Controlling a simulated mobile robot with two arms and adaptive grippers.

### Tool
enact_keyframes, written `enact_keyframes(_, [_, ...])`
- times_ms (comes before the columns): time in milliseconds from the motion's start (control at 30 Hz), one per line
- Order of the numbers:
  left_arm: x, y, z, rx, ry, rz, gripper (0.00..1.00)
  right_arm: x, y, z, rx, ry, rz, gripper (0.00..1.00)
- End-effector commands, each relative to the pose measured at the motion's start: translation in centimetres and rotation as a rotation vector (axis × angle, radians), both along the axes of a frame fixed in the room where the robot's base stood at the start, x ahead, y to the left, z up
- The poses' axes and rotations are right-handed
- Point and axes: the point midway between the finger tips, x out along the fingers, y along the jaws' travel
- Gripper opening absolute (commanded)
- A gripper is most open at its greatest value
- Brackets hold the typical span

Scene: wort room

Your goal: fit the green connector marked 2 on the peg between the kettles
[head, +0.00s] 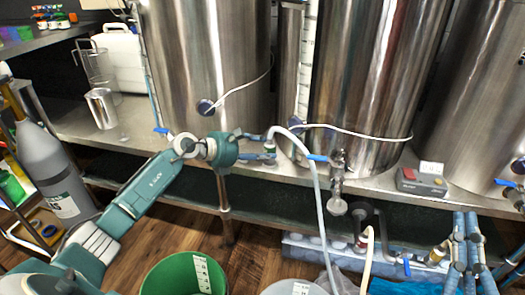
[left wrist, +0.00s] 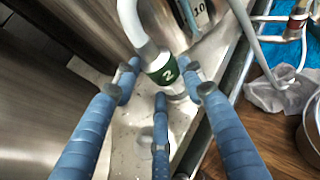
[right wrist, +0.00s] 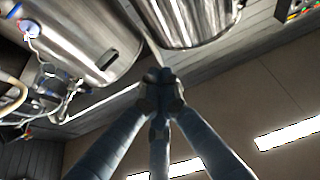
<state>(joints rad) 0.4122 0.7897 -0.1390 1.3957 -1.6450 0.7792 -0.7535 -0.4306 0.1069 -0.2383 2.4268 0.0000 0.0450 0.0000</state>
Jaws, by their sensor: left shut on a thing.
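The green connector marked 2 (left wrist: 164,69) is on the end of a thick white hose (head: 316,185). My left gripper (left wrist: 160,84) is shut on the connector, with a blue finger on each side and a third below. In the head view the left gripper (head: 270,145) is at the gap between the left kettle (head: 205,60) and the middle kettle (head: 365,70), over the bench's front edge. The peg is not clearly visible; I cannot tell whether the connector touches it. My right gripper (head: 470,245) is shut and empty at the lower right; its fingertips meet in the right wrist view (right wrist: 163,88).
A blue-handled tap (head: 338,165) stands right of the left gripper. A grey box with a red button (head: 421,181) is on the steel bench (head: 125,130). A green bucket (head: 180,275) stands on the floor. Another hose ends in a red-banded connector (head: 362,243) below the bench.

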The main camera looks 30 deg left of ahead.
Motion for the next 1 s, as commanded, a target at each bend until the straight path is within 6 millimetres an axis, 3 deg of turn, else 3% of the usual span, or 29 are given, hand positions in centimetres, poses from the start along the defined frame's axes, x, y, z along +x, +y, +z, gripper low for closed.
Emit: enact_keyframes(1000, [0.0,0.0,-0.4,0.000,-0.001,0.001,0.05,-1.0,-0.1,1.7,0.024,-0.086,0.005,0.00])
